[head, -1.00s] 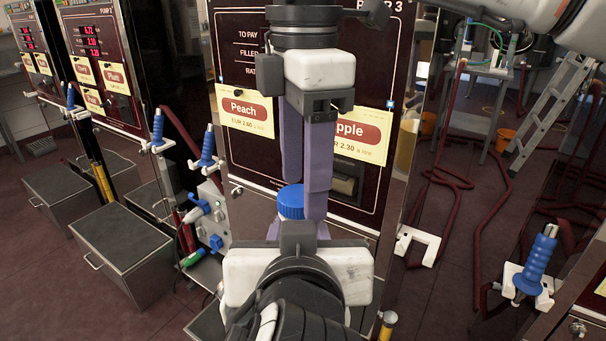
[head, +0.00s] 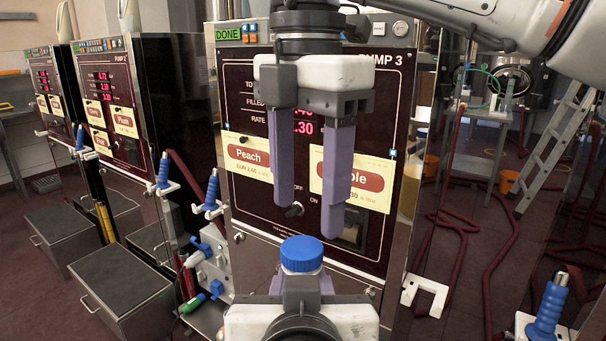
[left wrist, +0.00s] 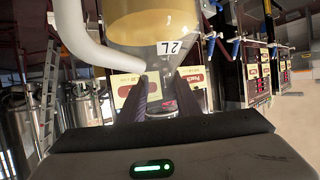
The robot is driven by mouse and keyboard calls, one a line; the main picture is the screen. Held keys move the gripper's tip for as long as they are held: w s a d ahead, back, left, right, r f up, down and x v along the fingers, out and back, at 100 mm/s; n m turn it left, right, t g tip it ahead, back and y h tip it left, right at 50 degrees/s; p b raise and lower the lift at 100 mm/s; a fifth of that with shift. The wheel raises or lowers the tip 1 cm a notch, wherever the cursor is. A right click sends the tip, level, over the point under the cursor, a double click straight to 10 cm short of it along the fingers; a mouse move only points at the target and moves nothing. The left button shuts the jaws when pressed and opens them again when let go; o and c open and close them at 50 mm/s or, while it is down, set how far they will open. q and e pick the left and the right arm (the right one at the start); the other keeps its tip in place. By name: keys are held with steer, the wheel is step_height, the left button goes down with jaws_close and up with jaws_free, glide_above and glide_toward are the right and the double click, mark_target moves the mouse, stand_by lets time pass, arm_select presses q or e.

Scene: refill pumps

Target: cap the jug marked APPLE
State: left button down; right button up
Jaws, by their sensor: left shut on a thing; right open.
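A blue ribbed cap (head: 301,254) sits upright just above my left gripper in the head view, apparently on the jug's neck. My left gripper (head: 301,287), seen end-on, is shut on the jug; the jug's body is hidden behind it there. In the left wrist view the clear jug (left wrist: 150,25) shows amber liquid, a "2L" mark and a pale handle, with its narrow neck between the fingers (left wrist: 163,92). No APPLE mark is visible on it. My right gripper (head: 311,222) points down, open and empty, above the cap, its fingers apart and clear of it.
Pump 3 (head: 262,205) stands close behind, with Peach and Apple labels and a lit DONE sign (head: 228,35). Blue-handled nozzles hang at left and one (head: 550,305) at lower right. Red hoses (head: 462,235) lie on the floor; a ladder (head: 550,140) stands at right.

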mark_target(302, 246)
steer(key=n, duration=0.6)
steer(key=shift+a+r, duration=0.1)
steer(key=shift+r, duration=0.3)
steer(key=n, duration=0.6)
steer(key=shift+r+n, duration=0.3)
steer(key=n, duration=0.6)
steer(key=shift+a+r, duration=0.1)
steer(key=shift+r, duration=0.25)
steer(key=n, duration=0.7)
steer(key=shift+r, duration=0.3)
steer(key=shift+s+f, duration=0.15)
steer(key=shift+f, duration=3.85)
steer(key=c, duration=1.1)
